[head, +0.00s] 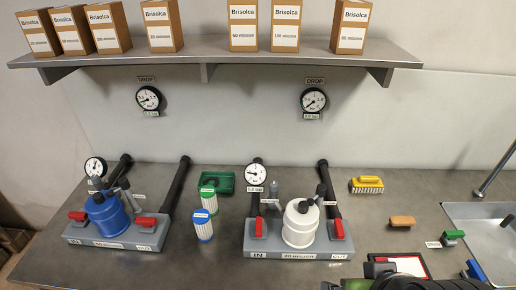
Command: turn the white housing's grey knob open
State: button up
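The white housing (299,228) stands upright on the right grey base, which is labelled IN and OUT. A small grey upright part (274,189) shows behind its left side, and a dark grey part (320,190) stands at its upper right. I cannot tell for sure which is the grey knob or how it is turned. Red handles sit at the IN side (259,227) and OUT side (338,229). A dark part of my arm (425,284) shows at the bottom right edge, apart from the housing. No fingertips can be made out on it.
A blue housing (107,217) on a similar base stands at the left. Filter cartridges (203,225) and a green tray (222,181) lie between the bases. A yellow brush (367,184), an orange block (402,221) and a sink (490,230) are at the right. A shelf (210,55) with boxes hangs above.

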aim_at(273, 186)
jog(key=k+l+u, duration=0.1)
jog(key=l+u, duration=0.25)
jog(key=k+l+u, duration=0.1)
jog(key=l+u, duration=0.2)
jog(key=l, duration=0.25)
jog(key=k+l+u, duration=0.2)
jog(key=l+u, duration=0.15)
